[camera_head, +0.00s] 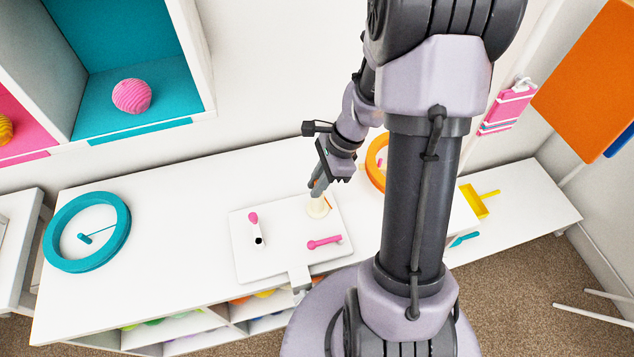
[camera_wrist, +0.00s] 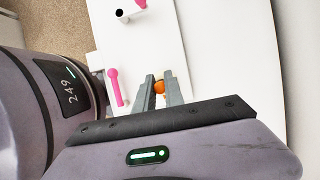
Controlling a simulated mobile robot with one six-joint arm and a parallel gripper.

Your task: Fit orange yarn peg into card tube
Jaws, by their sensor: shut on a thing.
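My gripper (camera_head: 317,190) is shut on the orange yarn peg, whose round orange end (camera_wrist: 159,87) shows between the fingertips in the wrist view. In the head view only a thin orange sliver (camera_head: 328,203) shows beside the fingers. A round cream piece (camera_head: 318,209) is just under the fingertips; I cannot tell whether the peg touches it. The white card tube (camera_head: 258,243) with a dark open hole is on the white board (camera_head: 280,262), left of my gripper. The tube also shows at the top of the wrist view (camera_wrist: 122,17).
A pink peg (camera_head: 324,242) lies on the board, and another pink end (camera_head: 253,217) shows behind the tube. A teal ring (camera_head: 68,258) is at the far left of the white top, an orange ring (camera_head: 374,165) behind my arm. Bare surface lies left of the board.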

